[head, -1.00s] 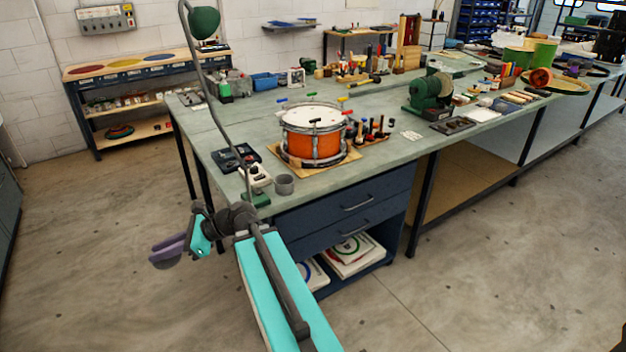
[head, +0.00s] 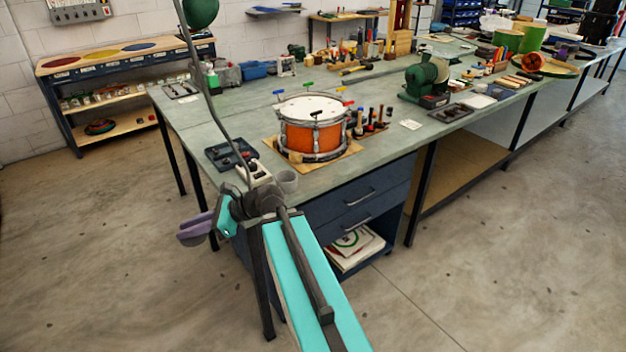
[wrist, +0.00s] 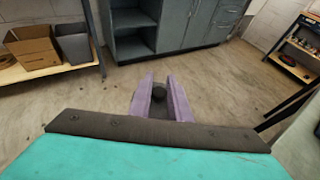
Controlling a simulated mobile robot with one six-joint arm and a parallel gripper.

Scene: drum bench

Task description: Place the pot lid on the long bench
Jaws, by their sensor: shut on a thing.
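My gripper (head: 196,231) has purple fingers and is off the near left end of the long bench (head: 225,125). In the wrist view my gripper (wrist: 160,95) is shut on a small round black knob (wrist: 159,92), which I take to be the pot lid's. The rest of the lid is not clear in either view. The floor shows beyond the fingers. The bench has a grey-green top, with an orange drum (head: 296,139) on a brown board near this end.
A green lamp (head: 200,11) on a bent stem rises there. Bare top shows left of the drum and along the front edge.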

